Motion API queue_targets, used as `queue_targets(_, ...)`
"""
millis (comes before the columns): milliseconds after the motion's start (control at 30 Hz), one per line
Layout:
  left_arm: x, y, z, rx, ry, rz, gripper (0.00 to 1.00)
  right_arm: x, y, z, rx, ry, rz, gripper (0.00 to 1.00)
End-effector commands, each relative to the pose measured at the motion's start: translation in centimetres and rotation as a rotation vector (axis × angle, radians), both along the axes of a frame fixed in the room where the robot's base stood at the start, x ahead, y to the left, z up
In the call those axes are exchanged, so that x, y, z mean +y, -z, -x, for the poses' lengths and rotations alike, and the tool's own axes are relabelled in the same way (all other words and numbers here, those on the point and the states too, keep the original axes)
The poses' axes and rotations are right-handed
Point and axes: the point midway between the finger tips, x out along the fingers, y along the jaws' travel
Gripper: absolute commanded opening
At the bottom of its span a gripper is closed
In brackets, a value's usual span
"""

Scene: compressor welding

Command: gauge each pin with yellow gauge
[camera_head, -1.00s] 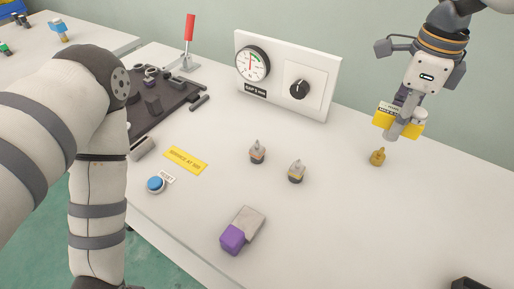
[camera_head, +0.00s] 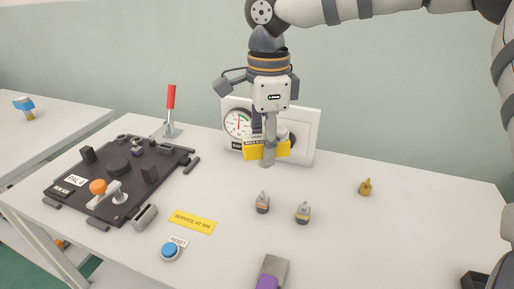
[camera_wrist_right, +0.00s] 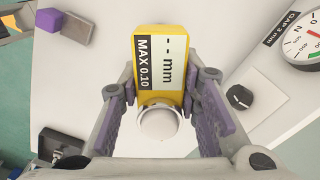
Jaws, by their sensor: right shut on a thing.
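My right gripper (camera_head: 266,138) is shut on the yellow gauge (camera_head: 280,149), held above the table in front of the dial panel. In the right wrist view the gauge (camera_wrist_right: 147,32) sits between the purple-padded fingers of the gripper (camera_wrist_right: 160,90); its face reads "-- mm" and "MAX 0.10". Three small pins stand on the table: one with an orange band (camera_head: 263,203), one grey with a yellow band (camera_head: 303,213), and a brass-coloured one (camera_head: 365,187) farther right. The gauge is apart from all of them. My left gripper is not in view.
The white panel (camera_head: 308,135) with dial and knob stands behind the gauge. A black fixture board (camera_head: 140,165) and red-handled lever (camera_head: 171,105) are at left. A blue reset button (camera_head: 170,251), yellow sign (camera_head: 193,222) and grey-and-purple block (camera_head: 273,270) lie nearer. The right table area is mostly clear.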

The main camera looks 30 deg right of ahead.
Motion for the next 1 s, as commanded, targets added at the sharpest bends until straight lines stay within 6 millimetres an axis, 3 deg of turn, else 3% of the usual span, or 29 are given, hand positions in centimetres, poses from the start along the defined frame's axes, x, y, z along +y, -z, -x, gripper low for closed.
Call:
queue_targets(433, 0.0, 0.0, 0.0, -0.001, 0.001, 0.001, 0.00, -0.1, 0.0, 0.2, 0.000, -0.005, 0.000, 0.00)
queue_targets(800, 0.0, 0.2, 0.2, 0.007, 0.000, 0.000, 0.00, -0.1, 4.8, 0.2, 0.003, -0.003, 0.000, 0.00)
queue_targets(1000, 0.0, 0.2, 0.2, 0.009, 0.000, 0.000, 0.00, -0.1, 5.8, 0.2, 0.001, -0.004, 0.000, 0.00)
